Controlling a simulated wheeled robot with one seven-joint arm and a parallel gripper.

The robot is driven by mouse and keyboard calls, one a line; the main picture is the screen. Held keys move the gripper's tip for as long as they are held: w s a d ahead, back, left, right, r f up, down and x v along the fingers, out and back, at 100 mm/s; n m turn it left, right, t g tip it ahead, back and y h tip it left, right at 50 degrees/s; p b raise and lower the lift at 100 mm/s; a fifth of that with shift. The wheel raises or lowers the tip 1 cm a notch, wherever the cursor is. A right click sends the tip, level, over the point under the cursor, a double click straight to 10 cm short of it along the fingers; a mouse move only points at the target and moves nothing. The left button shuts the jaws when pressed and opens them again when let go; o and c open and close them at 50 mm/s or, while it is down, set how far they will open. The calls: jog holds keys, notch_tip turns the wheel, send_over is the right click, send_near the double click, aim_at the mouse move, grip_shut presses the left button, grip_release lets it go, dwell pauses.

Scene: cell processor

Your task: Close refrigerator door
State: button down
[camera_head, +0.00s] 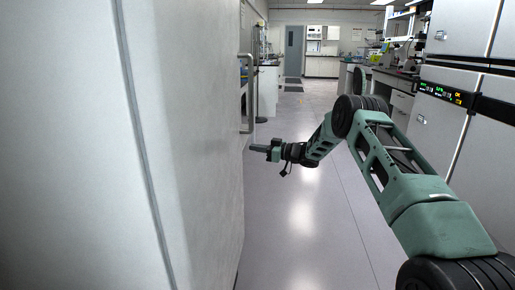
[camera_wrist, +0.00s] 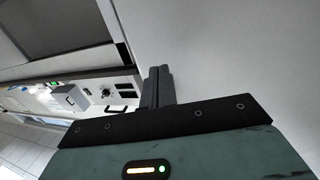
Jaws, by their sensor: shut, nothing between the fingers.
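A large pale refrigerator door (camera_head: 195,110) fills the left of the head view, seen at a steep angle. A vertical metal handle (camera_head: 248,95) stands at its far edge. A dark vertical seam runs down the pale surface nearer to me. How far the door stands open cannot be told from here. My gripper (camera_head: 255,148) is just below the handle, beside the door's far edge, with its fingers pointing left. In the wrist view its fingers (camera_wrist: 157,85) are together and empty, close to a smooth pale surface (camera_wrist: 230,60). Contact cannot be told.
Tall grey cabinets (camera_head: 463,35) with a lit display (camera_head: 440,93) stand on the right. Lab benches (camera_head: 400,85) with equipment line the aisle behind.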

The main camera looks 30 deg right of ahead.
jog(key=s+d, duration=0.6)
jog(key=d, duration=0.2)
jog(key=shift+s, duration=0.15)
